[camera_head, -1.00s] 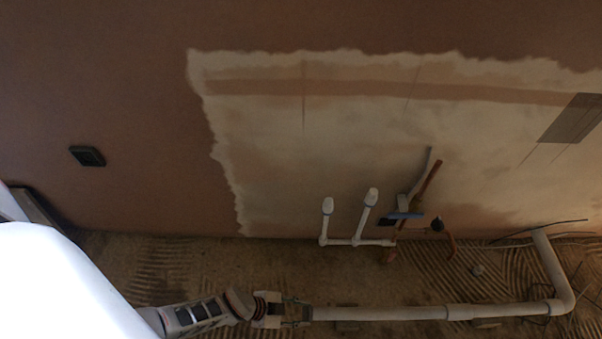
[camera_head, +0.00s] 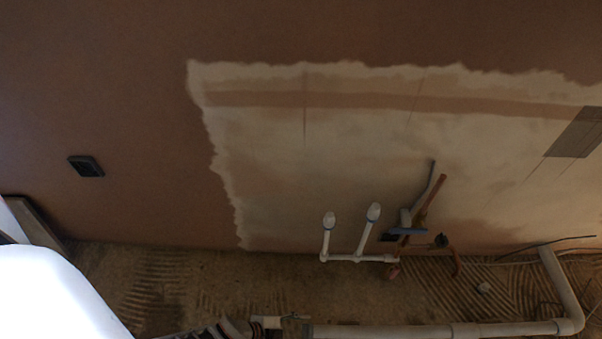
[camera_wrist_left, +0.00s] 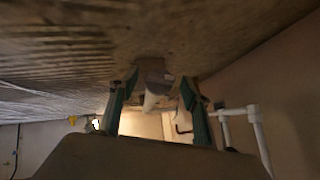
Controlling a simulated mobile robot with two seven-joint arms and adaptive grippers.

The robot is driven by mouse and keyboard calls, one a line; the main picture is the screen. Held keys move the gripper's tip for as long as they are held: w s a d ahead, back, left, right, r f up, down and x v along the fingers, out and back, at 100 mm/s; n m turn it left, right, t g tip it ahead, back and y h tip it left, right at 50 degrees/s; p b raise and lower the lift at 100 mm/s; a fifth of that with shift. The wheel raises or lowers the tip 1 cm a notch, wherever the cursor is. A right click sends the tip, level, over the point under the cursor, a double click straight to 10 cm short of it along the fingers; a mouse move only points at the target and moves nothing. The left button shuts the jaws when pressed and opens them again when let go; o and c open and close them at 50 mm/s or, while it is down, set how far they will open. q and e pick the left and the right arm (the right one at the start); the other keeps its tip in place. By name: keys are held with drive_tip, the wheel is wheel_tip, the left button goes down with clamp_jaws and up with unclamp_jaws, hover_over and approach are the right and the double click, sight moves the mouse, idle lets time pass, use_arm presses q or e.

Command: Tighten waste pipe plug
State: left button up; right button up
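A long pale waste pipe (camera_head: 390,331) lies along the floor at the bottom of the head view, its left end facing my left gripper. My left gripper (camera_head: 292,325) is at that end, partly cut off by the bottom edge. In the left wrist view, the two green-lined fingers of my left gripper (camera_wrist_left: 157,88) stand apart. A pale, tapered piece (camera_wrist_left: 152,88), seemingly the plug or pipe end, shows between the fingertips. I see no clear contact with it. My right gripper is in neither view.
Two white upright pipe stubs (camera_head: 367,230) and a cluster of grey and copper pipes (camera_head: 422,210) stand by the plastered wall (camera_head: 300,150). The waste pipe bends toward the wall at a right elbow (camera_head: 570,326). Ridged floor (camera_head: 190,285) lies bare at left.

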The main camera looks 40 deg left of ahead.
idle(0.4)
use_arm(q)
drive_tip(key=shift+s+a+r, duration=0.2)
drive_tip(key=shift+a+r, duration=0.1)
drive_tip(key=shift+a, duration=0.05)
drive_tip(key=v, duration=1.1)
drive_tip(key=shift+r, duration=0.1)
